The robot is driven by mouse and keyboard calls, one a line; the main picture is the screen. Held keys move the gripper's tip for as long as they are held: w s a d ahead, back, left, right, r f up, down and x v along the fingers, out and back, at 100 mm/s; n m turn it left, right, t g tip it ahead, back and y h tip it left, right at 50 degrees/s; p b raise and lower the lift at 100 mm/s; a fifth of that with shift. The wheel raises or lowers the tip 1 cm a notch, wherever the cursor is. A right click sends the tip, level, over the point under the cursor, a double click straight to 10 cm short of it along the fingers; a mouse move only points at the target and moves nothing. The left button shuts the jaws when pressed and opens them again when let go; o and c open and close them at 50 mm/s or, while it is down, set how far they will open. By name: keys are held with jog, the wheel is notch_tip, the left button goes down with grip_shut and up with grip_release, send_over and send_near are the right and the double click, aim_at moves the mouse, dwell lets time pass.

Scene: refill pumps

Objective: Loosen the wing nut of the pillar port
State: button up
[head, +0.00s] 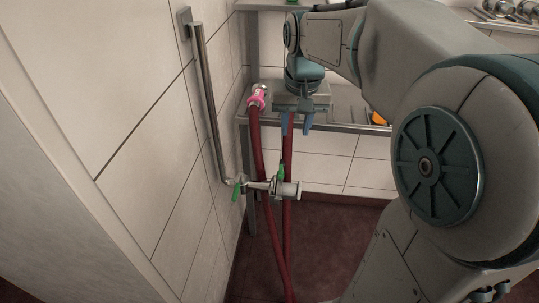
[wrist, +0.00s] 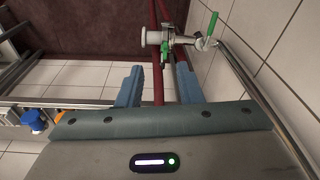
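The pillar port is a pale metal fitting (head: 288,190) at the lower end of a steel pipe (head: 209,100) on the tiled wall. A green piece (head: 281,172), seemingly its wing nut, sits on the fitting; in the wrist view it (wrist: 174,49) is just beyond the fingers. A second green piece (head: 236,191), like a lever, is nearer the pipe and also shows in the wrist view (wrist: 212,24). My gripper (head: 296,124) is above the port, blue fingers pointing down. In the wrist view my gripper (wrist: 158,72) is open and empty, short of the port.
Red hoses (head: 271,238) hang by the port; one passes behind the finger gap in the wrist view. A pink collar (head: 258,97) tops one hose. A metal shelf (head: 345,127) stands behind my gripper, with an orange item (head: 378,119). The wall is close left.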

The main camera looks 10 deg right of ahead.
jog(key=m+g+b, duration=0.1)
jog(key=g+b, duration=0.1)
jog(key=b, duration=0.6)
send_over(280, 169)
notch_tip(280, 169, down, 12)
notch_tip(280, 169, down, 14)
jog(key=shift+s+r+b, duration=0.1)
jog(key=shift+r+b, duration=0.05)
jog(key=shift+b, duration=1.1)
jog(key=shift+c, duration=0.3)
grip_shut()
